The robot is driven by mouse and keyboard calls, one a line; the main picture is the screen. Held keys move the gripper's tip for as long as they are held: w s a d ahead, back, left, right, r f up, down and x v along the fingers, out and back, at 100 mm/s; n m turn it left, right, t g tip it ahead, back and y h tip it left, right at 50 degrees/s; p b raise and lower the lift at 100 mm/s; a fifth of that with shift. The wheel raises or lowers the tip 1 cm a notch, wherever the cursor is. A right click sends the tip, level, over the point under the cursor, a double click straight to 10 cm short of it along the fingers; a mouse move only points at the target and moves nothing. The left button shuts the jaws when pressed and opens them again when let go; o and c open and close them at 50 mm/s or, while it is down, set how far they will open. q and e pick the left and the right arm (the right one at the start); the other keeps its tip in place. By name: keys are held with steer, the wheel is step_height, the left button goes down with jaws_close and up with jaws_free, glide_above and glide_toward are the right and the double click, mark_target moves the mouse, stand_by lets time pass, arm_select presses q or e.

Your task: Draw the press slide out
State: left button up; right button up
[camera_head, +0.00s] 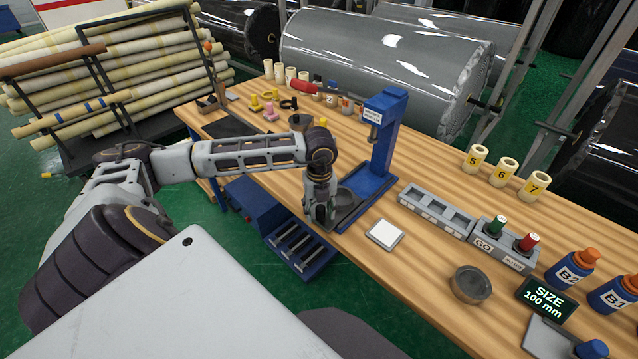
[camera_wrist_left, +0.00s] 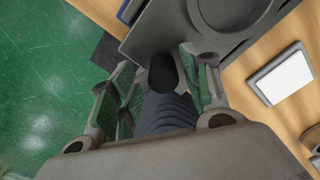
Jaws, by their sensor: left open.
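The blue press (camera_head: 384,150) stands on the wooden bench. Its grey press slide (camera_head: 345,200) sits low in the press base, with a round recess in its top. In the left wrist view the slide (camera_wrist_left: 160,30) lies at the top, and a dark rounded handle (camera_wrist_left: 163,73) projects from its front edge. My left gripper (camera_head: 319,218) points down at the bench's front edge, at the slide's front end. In the left wrist view my left gripper (camera_wrist_left: 160,88) is open, its fingers on either side of the handle. Contact cannot be told. My right gripper is not in view.
A white square pad (camera_head: 384,234) lies right of the press, near a grey block tray (camera_head: 436,212). A round metal cup (camera_head: 470,284) stands farther right. A blue slotted drawer (camera_head: 300,248) projects below the bench edge. Green floor in front is open.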

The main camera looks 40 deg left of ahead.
arm_select(q)
step_height(320, 180, up, 12)
stand_by(0.9)
stand_by(0.6)
